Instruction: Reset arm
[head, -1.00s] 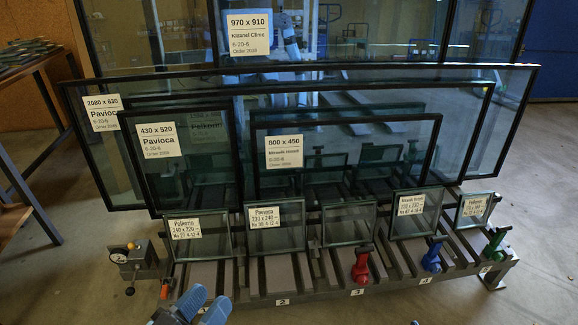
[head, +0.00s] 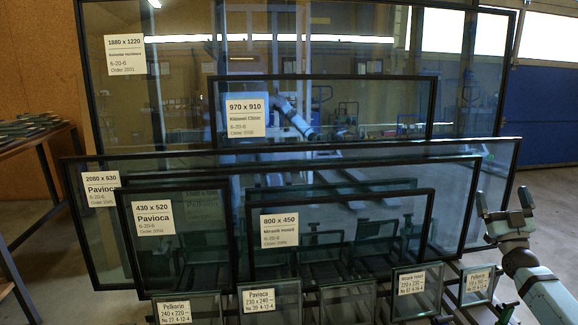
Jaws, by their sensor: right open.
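My right gripper (head: 506,203) is raised at the right side of the head view, with its two fingers pointing up and spread apart. Nothing is between the fingers. It appears in front of the right end of the long framed pane (head: 330,155), clear of the small panes below; I cannot tell the exact gap to the glass. My right forearm comes in from the lower right. My left gripper is not in view.
Framed glass panes stand in a rack, the tallest (head: 300,4) at the back, with labels such as 970 x 910 (head: 246,106). Several small panes (head: 272,296) stand along the front. A side table (head: 38,140) is at the left. Free floor shows at the right.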

